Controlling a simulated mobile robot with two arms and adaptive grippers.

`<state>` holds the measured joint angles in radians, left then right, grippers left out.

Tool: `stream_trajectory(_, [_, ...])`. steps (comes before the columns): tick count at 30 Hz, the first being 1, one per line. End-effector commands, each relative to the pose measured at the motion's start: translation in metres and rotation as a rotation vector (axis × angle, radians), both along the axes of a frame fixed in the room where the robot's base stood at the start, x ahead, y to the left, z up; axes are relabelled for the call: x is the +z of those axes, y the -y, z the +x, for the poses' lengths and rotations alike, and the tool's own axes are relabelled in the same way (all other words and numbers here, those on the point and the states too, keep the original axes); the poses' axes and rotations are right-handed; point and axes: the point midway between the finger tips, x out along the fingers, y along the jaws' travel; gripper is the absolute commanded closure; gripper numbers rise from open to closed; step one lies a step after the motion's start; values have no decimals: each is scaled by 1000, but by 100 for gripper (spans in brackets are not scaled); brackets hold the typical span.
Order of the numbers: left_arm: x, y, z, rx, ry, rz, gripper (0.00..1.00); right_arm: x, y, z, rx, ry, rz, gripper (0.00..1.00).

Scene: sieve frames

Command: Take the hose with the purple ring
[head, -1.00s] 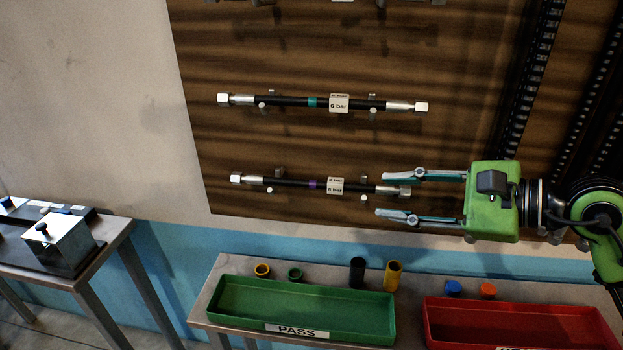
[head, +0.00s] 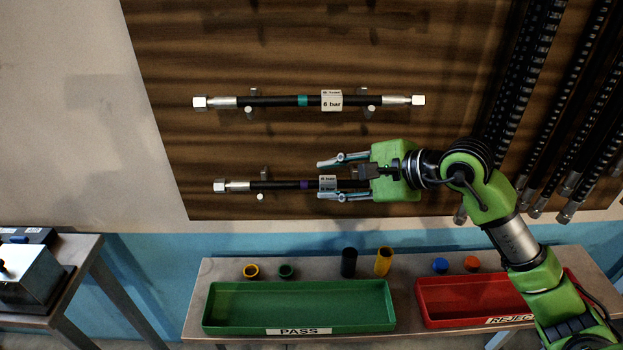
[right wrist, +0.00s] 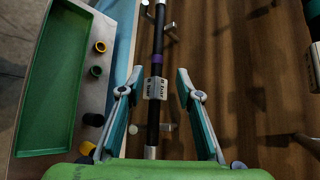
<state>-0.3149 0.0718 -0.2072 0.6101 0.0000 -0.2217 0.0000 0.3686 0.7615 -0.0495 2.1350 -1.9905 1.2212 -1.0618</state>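The hose with the purple ring (head: 275,186) hangs level on pegs on the wooden board, in the lower row. Its purple ring (head: 305,184) and white label (head: 328,183) show left of my right gripper; its right end is hidden behind that gripper. My right gripper (head: 330,179) is open, its fingers above and below the hose near the label. In the right wrist view the hose (right wrist: 158,40) runs between the two open fingers (right wrist: 157,82), with the label (right wrist: 154,88) at the fingertips and the purple ring (right wrist: 96,71) beyond. My left gripper is out of view.
A hose with a teal ring (head: 270,101) hangs above. Below stands a bench with a green PASS tray (head: 300,322), a red reject tray (head: 425,318) and several coloured caps. Dark hoses hang at the right. A metal box (head: 30,280) sits on a table at left.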

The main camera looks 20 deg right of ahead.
Motion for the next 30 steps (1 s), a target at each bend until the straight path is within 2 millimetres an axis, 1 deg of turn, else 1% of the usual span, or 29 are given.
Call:
stream_trajectory(3, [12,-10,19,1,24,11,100,-4,-6,6,2,-4,4,68])
stream_trajectory(7, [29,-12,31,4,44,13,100,-15,-16,17,1,-5,5,68])
stream_trajectory(12, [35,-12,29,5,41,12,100,-27,-25,30,0,-2,2,68])
stream_trajectory(20, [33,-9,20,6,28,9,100,-31,-26,32,0,0,0,68])
stream_trajectory(24, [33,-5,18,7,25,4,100,-31,-26,32,0,0,0,100])
stream_trajectory(30, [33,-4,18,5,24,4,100,-30,-26,33,0,2,0,100])
